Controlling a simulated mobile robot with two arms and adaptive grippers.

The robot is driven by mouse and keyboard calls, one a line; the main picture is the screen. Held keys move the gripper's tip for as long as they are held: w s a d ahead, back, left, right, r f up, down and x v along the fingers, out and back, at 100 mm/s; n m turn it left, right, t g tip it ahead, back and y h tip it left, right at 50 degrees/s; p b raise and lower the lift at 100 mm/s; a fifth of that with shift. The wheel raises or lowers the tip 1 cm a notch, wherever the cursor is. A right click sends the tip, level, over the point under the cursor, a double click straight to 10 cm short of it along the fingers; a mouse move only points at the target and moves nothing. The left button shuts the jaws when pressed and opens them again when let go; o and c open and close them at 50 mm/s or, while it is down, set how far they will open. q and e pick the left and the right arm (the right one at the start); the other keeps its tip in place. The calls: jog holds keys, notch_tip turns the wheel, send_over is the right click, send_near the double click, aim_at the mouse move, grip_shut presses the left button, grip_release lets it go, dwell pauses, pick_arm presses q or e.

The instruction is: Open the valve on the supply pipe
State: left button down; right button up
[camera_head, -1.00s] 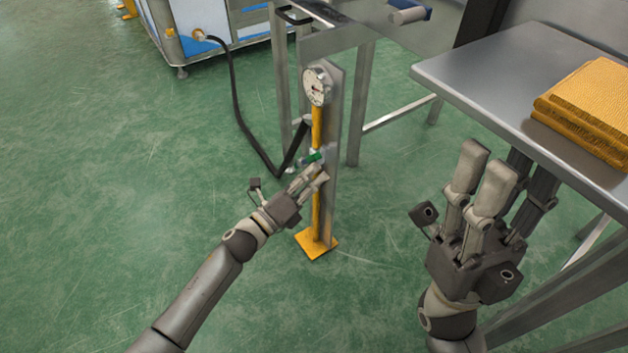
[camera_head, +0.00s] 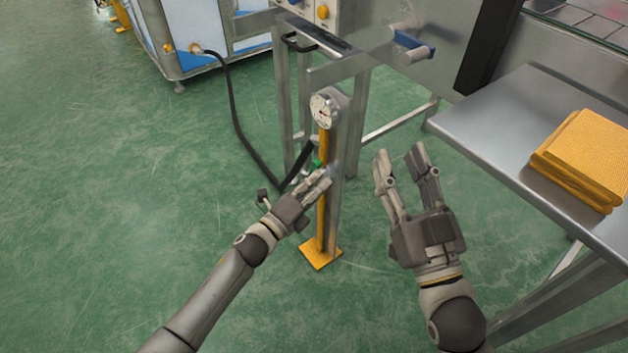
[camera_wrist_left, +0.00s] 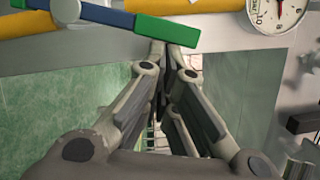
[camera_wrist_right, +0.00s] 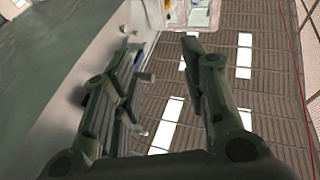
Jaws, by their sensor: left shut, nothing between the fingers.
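The supply pipe (camera_head: 322,225) is a yellow upright pipe on a grey post, with a round gauge (camera_head: 323,111) at its top. The valve lever has a green grip (camera_head: 317,164). The left wrist view shows the green grip (camera_wrist_left: 167,31) and blue arm (camera_wrist_left: 105,13) lying roughly along the pipe, slightly tilted. My left gripper (camera_head: 324,179) is shut and empty, fingertips right beside the green grip (camera_wrist_left: 174,48); I cannot tell whether they touch. My right gripper (camera_head: 399,163) is open and empty, right of the post. The valve body is mostly hidden.
A steel table (camera_head: 490,112) with a yellow cloth stack (camera_head: 585,160) stands at the right. A black hose (camera_head: 236,120) hangs behind the pipe to the left. A machine frame (camera_head: 362,110) is behind. Green floor at the left is clear.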

aim_at(315, 169)
pick_arm(q)
jog(key=shift+w+a+r+n+y+p, duration=0.2)
jog(key=shift+w+a+r+n+p, duration=0.3)
jog(key=shift+p, duration=0.4)
jog(key=shift+w+a+r+n+y+p, duration=0.2)
jog(key=shift+w+r+n+p, duration=0.3)
jog(key=shift+n+p, duration=0.3)
pick_arm(e)
jog(key=s+d+f+g+h, duration=0.1)
jog(key=s+f+g, duration=0.1)
jog(key=f+g, duration=0.3)
jog(key=s+d+f+g+h, duration=0.1)
jog(key=f+g, duration=0.4)
jog(key=f, duration=0.6)
jog(key=shift+s+f+h, duration=0.25)
jog(key=shift+s+h, duration=0.1)
jog(key=shift+h, duration=0.25)
pick_arm(q)
jog(key=shift+f, duration=0.1)
pick_arm(e)
jog(key=shift+d, duration=0.1)
